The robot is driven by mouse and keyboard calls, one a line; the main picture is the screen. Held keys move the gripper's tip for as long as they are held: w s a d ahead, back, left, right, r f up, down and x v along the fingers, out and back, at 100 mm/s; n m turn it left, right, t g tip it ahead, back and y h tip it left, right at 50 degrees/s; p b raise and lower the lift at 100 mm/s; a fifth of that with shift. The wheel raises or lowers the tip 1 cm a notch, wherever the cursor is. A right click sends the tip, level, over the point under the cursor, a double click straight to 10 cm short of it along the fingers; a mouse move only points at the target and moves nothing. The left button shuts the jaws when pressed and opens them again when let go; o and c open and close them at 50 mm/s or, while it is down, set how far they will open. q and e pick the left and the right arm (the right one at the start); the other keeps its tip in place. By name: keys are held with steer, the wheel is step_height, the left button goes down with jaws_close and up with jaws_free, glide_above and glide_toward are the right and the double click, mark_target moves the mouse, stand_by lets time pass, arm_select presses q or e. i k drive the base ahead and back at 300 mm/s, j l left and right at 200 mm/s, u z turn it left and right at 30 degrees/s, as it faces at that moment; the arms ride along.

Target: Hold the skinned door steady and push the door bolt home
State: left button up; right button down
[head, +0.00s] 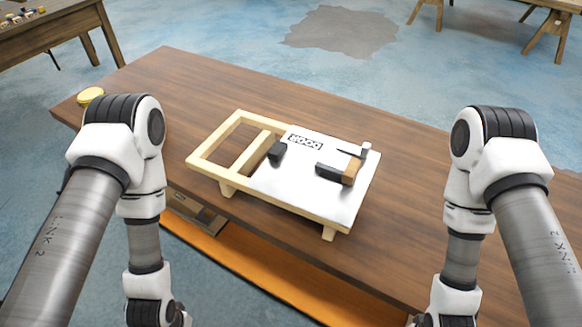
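The skinned door (265,203) lies flat and raised on short wooden feet on the workbench. Its pale wooden frame is open at the left, and a light metal skin labelled DOOR, upside down from here, covers the right part. A black block (277,151) sits at the skin's left edge. The door bolt (366,150), a small piece with a pale cylindrical end, shows at the right beside a brown block (351,170) and a black piece (330,172). How far in the bolt sits cannot be told. Both arms reach down at the sides, apart from the door; both grippers are outside the frame.
The brown workbench (420,150) is clear behind and right of the door. A yellow round object (90,96) lies at its far left corner. An orange lower board (240,262) runs below the front edge. Other tables stand in the background.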

mark_target(348, 176)
steer(key=i+j+z, duration=0.2)
steer(key=j, duration=0.15)
steer(key=i+j+z, duration=0.15)
steer(key=j, duration=0.2)
steer(key=i+j+z, duration=0.2)
steer(key=j, duration=0.2)
steer(key=j+z, duration=0.15)
steer(key=j, duration=0.25)
steer(key=i+j+z, duration=0.2)
steer(key=j, duration=0.2)
